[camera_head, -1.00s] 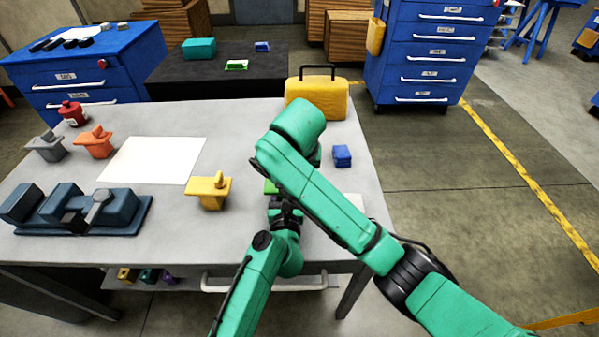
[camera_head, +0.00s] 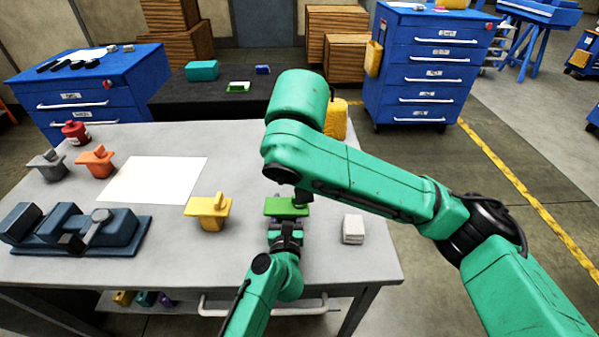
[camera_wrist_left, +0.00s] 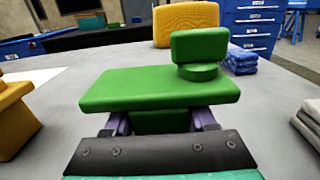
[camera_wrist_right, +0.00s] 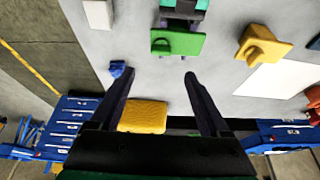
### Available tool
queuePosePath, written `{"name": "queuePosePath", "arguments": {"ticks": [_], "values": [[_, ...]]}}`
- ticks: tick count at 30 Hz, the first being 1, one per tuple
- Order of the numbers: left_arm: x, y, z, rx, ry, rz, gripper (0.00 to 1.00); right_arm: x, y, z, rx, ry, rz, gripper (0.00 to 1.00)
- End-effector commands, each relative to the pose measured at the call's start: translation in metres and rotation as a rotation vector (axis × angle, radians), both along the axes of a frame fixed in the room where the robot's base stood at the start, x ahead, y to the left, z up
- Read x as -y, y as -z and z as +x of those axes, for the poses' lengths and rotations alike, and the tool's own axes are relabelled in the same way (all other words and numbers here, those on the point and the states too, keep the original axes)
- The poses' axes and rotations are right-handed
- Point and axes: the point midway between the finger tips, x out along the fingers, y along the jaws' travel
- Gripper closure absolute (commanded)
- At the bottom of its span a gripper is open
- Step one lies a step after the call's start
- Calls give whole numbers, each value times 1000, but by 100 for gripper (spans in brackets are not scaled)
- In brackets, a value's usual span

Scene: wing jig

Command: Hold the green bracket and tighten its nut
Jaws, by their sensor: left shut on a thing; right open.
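The green bracket (camera_head: 281,207) is a flat plate held roughly level above the grey table. My left gripper (camera_head: 285,227) is shut on its lower part; the left wrist view shows both fingers against the block under the plate (camera_wrist_left: 160,92). The nut (camera_wrist_left: 199,48), a green upright tab on a round base, sits on the plate's far right part. My right gripper (camera_wrist_right: 158,73) is open and empty; in its view the bracket (camera_wrist_right: 178,43) lies beyond the fingertips, apart from them.
A yellow bracket (camera_head: 209,211) stands left of the green one, with orange (camera_head: 97,162) and grey (camera_head: 48,166) ones farther left.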

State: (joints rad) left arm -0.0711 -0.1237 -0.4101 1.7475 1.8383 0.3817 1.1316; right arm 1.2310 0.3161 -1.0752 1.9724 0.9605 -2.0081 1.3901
Motion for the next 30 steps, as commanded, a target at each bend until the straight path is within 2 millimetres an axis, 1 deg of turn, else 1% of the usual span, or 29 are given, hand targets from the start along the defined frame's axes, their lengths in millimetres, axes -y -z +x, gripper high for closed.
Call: {"name": "queuePosePath", "arguments": {"ticks": [1,4,11,12,14,15,25,28,30], "values": [[0,1,0,-2,-1,1,100,0,-8,-2,5,-1,-1,20],[0,1,0,-2,-1,1,100,0,-15,-6,1,-1,0,20],[0,1,0,-1,-1,1,100,-1,-16,-7,-3,-1,1,20],[0,1,0,-1,-1,1,36,-1,-16,-7,-3,-1,1,20],[0,1,0,-1,-1,1,13,-1,-16,-7,-3,-1,1,20],[0,1,0,-1,-1,1,9,-1,-16,-7,-3,-1,1,20],[0,0,-2,0,0,0,9,-1,-16,-7,-2,-2,2,20],[0,2,-12,-2,0,1,9,-1,-15,-7,-2,-2,2,20],[-1,2,-23,-2,0,0,9,-1,-14,-7,-2,-2,2,20]]}}
